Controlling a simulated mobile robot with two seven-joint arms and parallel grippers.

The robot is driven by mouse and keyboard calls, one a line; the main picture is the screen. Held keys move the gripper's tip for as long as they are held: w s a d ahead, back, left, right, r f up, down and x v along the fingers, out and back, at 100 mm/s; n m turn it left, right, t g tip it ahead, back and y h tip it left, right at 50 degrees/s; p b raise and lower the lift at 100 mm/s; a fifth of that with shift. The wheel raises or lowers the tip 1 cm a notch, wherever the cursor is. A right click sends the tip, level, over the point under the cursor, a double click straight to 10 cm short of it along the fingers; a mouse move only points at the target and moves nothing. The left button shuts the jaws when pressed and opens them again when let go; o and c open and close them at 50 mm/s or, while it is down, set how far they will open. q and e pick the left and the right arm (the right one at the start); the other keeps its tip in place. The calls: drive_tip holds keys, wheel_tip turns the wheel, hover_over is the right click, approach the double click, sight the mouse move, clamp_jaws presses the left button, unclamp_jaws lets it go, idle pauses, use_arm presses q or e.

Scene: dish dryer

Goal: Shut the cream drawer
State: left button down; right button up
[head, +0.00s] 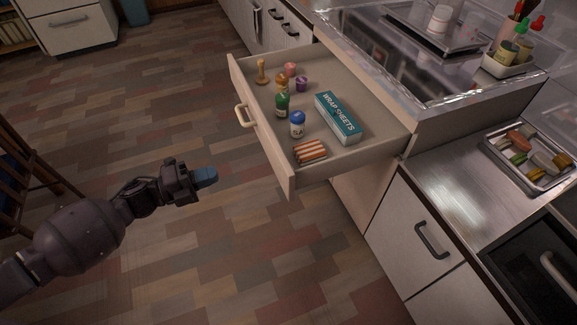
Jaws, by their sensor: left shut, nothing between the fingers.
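The cream drawer (264,139) stands pulled far out from the counter in the head view. Its front panel faces left and carries a pale handle (244,116). Inside lie a teal wrap sheets box (338,117), a striped packet (310,152), a white jar with a blue lid (297,125), a green bottle (282,105) and several other small items. My left gripper (208,176) is shut and empty, with blue fingertips. It is over the floor, in front of the drawer's near end and apart from it. My right gripper is not in view.
The counter (463,171) holds a tray of macarons (533,158) and a condiment caddy (510,68). A closed cabinet front (408,232) is below. A wooden chair (22,170) stands at the left edge. The floor (170,110) left of the drawer is clear.

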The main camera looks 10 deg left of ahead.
use_arm(q)
drive_tip(key=b, duration=0.2)
approach(275, 154)
drive_tip(key=shift+m, duration=0.3)
drive_tip(key=x, duration=0.6)
drive_tip(key=shift+w+d, duration=0.1)
drive_tip(key=shift+d, duration=0.25)
drive_tip(key=shift+w+d, duration=0.2)
drive_tip(key=shift+d, duration=0.15)
drive_tip(key=shift+r, duration=0.1)
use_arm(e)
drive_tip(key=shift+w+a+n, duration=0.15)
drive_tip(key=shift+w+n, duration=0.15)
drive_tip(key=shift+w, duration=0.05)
use_arm(q)
drive_tip(key=shift+w, duration=0.1)
